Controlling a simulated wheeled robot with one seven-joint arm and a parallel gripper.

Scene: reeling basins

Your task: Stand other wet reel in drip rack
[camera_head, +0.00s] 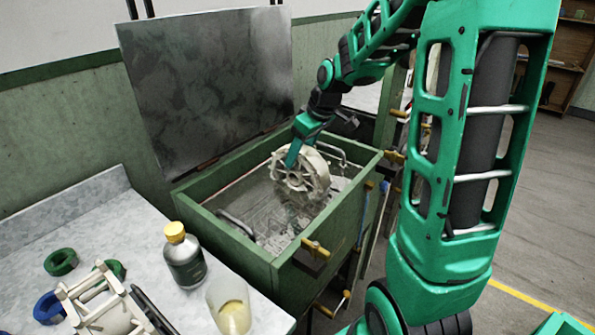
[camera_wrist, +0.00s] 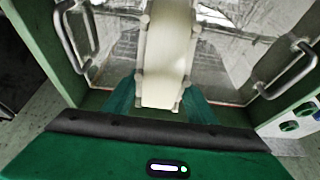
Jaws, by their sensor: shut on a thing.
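My gripper (camera_head: 292,152) is shut on a pale, spoked reel (camera_head: 307,177) and holds it upright over the open green basin (camera_head: 236,197). In the wrist view the cream reel (camera_wrist: 166,55) stands between the two green fingers (camera_wrist: 160,105). Its lower edge overlaps the basin's inside in the head view, so I cannot tell whether it touches anything below. Another cream reel (camera_head: 107,308) rests at the bottom left on the grey counter, partly cut off by the frame. A dark bar lies beside it; I cannot make out the drip rack clearly.
The basin's grey lid (camera_head: 208,85) stands raised behind it. A bottle with a yellow cap (camera_head: 184,255), a beaker (camera_head: 230,306), a green ring (camera_head: 61,262) and a blue ring (camera_head: 48,307) are on the counter (camera_head: 130,215). Yellow-handled valves (camera_head: 316,249) jut from the basin's side.

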